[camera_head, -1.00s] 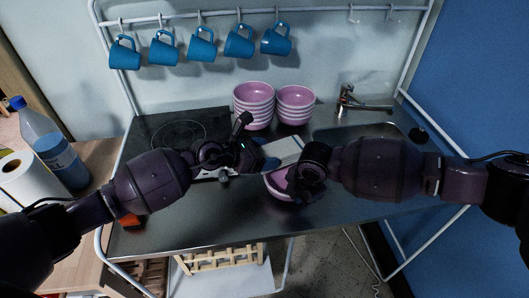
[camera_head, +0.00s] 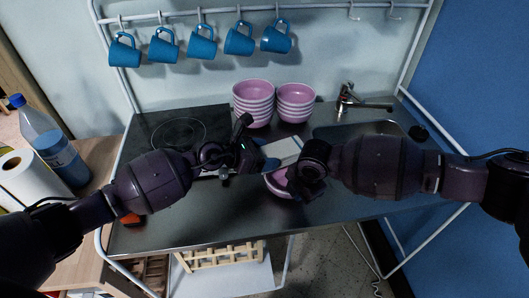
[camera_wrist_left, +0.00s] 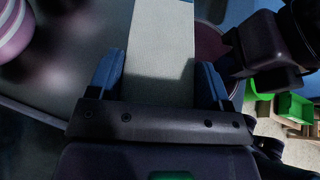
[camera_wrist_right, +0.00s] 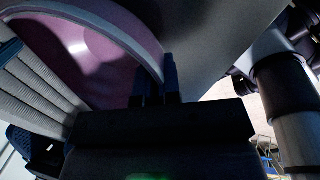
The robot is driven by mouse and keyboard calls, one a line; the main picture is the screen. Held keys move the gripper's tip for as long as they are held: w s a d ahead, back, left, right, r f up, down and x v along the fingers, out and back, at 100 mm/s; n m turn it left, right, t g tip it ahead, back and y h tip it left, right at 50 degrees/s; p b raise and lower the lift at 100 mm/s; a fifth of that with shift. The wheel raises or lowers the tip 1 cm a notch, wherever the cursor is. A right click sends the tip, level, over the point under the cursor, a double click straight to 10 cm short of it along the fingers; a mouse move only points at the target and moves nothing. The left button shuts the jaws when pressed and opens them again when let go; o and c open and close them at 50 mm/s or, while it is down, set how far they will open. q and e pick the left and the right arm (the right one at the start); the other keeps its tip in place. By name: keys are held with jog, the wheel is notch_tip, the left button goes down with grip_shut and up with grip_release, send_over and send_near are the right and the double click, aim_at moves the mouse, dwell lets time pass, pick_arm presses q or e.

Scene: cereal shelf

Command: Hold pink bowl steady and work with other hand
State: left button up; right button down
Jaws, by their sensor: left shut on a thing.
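A pink bowl (camera_head: 277,184) is low over or on the steel counter, partly hidden behind my right gripper (camera_head: 298,178). In the right wrist view the fingers of that gripper are close together on the rim of the bowl (camera_wrist_right: 110,50). My left gripper (camera_head: 255,158) is just left of the bowl, shut on a pale box (camera_head: 284,151) with a blue end. In the left wrist view the box (camera_wrist_left: 160,40) lies between the two blue fingers and reaches away from them. The inside of the bowl is mostly hidden in the head view.
Two stacks of pink-and-white striped bowls (camera_head: 253,105) stand at the back of the counter. A sink with a tap (camera_head: 350,98) is at right, a hob (camera_head: 178,133) at left. Blue mugs (camera_head: 200,46) hang above. A water bottle (camera_head: 55,148) and paper roll (camera_head: 25,175) stand left.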

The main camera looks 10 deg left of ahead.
pick_arm(q)
jog(key=shift+d, duration=0.1)
jog(key=shift+w+d, duration=0.7)
jog(key=shift+d, duration=0.3)
jog(key=shift+s+a+f, duration=0.1)
jog(key=shift+s+a, duration=0.3)
jog(key=shift+a, duration=0.25)
jog(key=shift+s+a+f, duration=0.1)
jog(key=shift+s+a, duration=0.3)
jog(key=shift+a, duration=0.2)
jog(key=shift+s+a, duration=0.6)
jog(key=shift+a, duration=0.3)
jog(key=shift+d+r, duration=0.1)
jog(key=shift+w+d+r, duration=0.15)
jog(key=shift+w+d, duration=0.6)
jog(key=shift+d, duration=0.3)
